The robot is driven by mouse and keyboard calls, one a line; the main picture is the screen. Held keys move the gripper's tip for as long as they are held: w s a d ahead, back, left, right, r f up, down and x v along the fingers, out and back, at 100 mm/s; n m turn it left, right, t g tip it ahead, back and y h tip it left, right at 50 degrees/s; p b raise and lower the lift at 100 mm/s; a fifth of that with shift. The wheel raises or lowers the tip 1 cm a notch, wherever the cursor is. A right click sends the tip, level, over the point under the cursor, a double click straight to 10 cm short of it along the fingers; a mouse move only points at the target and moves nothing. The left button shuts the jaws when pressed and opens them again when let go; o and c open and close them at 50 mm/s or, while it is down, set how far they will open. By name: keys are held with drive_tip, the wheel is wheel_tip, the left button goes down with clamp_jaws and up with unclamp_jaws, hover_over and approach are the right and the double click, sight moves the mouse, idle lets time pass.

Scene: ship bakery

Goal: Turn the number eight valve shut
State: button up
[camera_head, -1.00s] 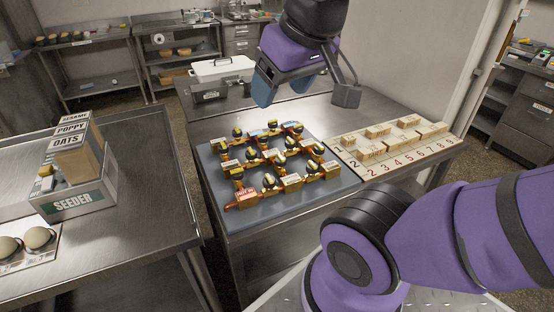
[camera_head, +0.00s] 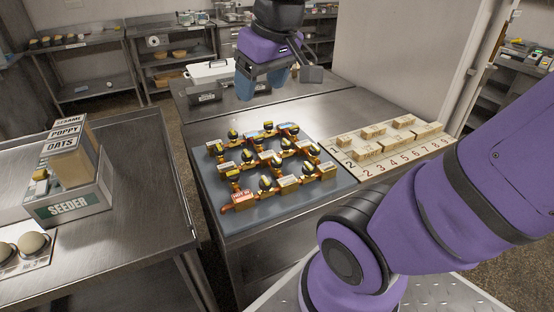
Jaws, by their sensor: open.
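The valve board (camera_head: 225,209) is a blue-grey plate on the steel table. It carries a grid of copper-coloured pipes with several black and yellow valve knobs and small label plates. A red plate (camera_head: 243,195), which seems to read "HOT IN", sits at the near left corner. The label numbers are too small to read, so I cannot tell which valve is number eight. My gripper (camera_head: 262,90) hangs above and behind the far edge of the board, pointing down. It is open and empty, clear of every valve.
A numbered board (camera_head: 400,172) with several wooden blocks lies right of the valve board. A white-lidded container (camera_head: 212,71) stands at the back. On the left table are the SEEDER box (camera_head: 78,205) and round items (camera_head: 32,243). Bare steel (camera_head: 305,104) lies behind the valve board.

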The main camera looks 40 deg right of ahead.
drive_tip(key=w+d+f+g, duration=0.2)
drive_tip(key=w+d+f, duration=0.6)
drive_tip(key=w, duration=0.2)
drive_tip(key=n+g+y, duration=0.2)
approach(277, 157)
drive_tip(key=f, duration=0.3)
drive_tip(key=a+f, duration=0.1)
drive_tip(key=f, duration=0.3)
drive_tip(key=a+f, duration=0.1)
drive_tip(key=f, duration=0.2)
drive_tip(key=shift+s+f, duration=0.15)
drive_tip(key=shift+f, duration=0.05)
drive_tip(key=c, duration=0.9)
